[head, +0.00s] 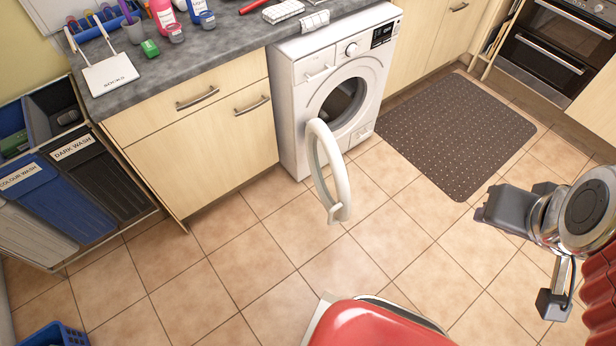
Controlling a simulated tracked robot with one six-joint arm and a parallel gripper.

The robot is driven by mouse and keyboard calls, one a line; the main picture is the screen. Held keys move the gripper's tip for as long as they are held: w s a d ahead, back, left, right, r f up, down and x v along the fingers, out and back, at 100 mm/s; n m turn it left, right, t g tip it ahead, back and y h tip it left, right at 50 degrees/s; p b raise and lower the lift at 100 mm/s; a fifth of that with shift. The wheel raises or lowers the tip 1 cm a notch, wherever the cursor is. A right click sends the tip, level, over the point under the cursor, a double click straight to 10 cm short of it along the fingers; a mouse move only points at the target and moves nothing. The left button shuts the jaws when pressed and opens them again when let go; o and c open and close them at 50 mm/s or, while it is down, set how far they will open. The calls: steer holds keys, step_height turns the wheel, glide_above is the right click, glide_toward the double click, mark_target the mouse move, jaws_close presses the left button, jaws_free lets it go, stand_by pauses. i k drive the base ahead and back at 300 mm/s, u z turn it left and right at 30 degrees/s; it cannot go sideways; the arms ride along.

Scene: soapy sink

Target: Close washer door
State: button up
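The white washer (302,103) stands under the worktop at the upper middle of the head view. Its round door (341,180) is wide open and sticks out from the front toward me over the floor. The drum opening (343,102) is dark and uncovered. Parts of my arm (580,215) show at the right edge, well apart from the door. The fingers of my gripper cannot be made out, so whether it is open or shut does not show.
A dark dotted mat (455,135) lies right of the washer. Laundry bins (62,190) stand at the left, with a blue basket (52,335) at lower left. Tiled floor around the door is clear.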

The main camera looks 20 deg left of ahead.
mark_target(316, 128)
steer(key=u, duration=1.1)
steer(key=i, duration=1)
steer(key=z, duration=0.5)
steer(key=k, duration=1.15)
